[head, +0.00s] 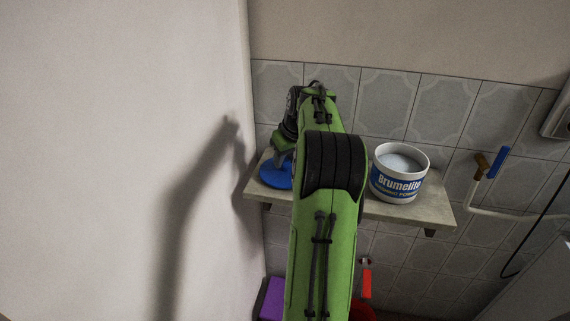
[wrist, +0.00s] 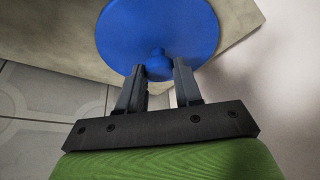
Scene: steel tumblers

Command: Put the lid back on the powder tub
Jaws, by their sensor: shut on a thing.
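The blue round lid (head: 275,174) is at the left end of the shelf in the head view. It fills the upper middle of the wrist view (wrist: 157,25), with a small knob at its near side. My gripper (wrist: 159,72) has its two fingers on either side of the knob and is shut on it. In the head view my gripper (head: 281,160) is partly hidden by my green arm. Whether the lid touches the shelf is unclear. The powder tub (head: 397,185), white with a blue "Brumelite" label, stands open and upright to the right, with pale powder inside.
The narrow shelf (head: 438,210) runs along the tiled wall, with a white wall close at its left end. A pipe with a blue-handled valve (head: 497,162) is right of the tub. A purple thing (head: 272,299) and a red thing (head: 366,283) are below.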

